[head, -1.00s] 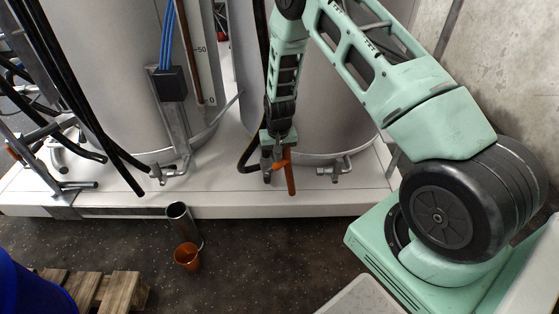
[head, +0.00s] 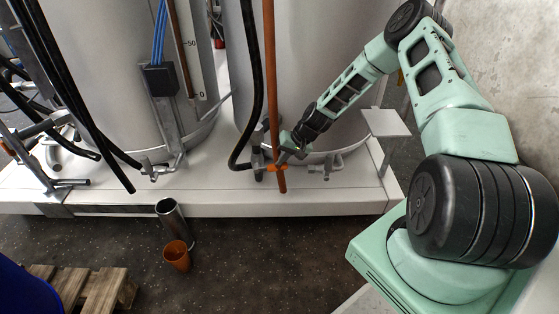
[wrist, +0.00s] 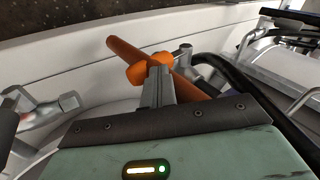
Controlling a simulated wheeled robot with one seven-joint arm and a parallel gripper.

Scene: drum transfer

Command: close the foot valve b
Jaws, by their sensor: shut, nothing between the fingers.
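My gripper (head: 282,159) is shut and empty, low in front of the right tank. In the wrist view its fingertips (wrist: 158,72) are at a small orange piece (wrist: 140,74), seemingly touching it. That piece also shows in the head view (head: 275,167), beside a long orange-brown pipe (head: 270,80). A grey fitting with a black hose stands just left of it (head: 258,160). A metal valve fitting (head: 325,168) sits at the right tank's foot, another (head: 155,170) at the left tank's foot. No label shows which is foot valve b.
Two large grey tanks (head: 300,60) stand on a white plinth (head: 225,190). A black hose (head: 240,150) curves down close to my gripper's left. A metal cylinder (head: 170,220) and an orange cup (head: 177,256) stand on the dark floor, near a wooden pallet (head: 95,288).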

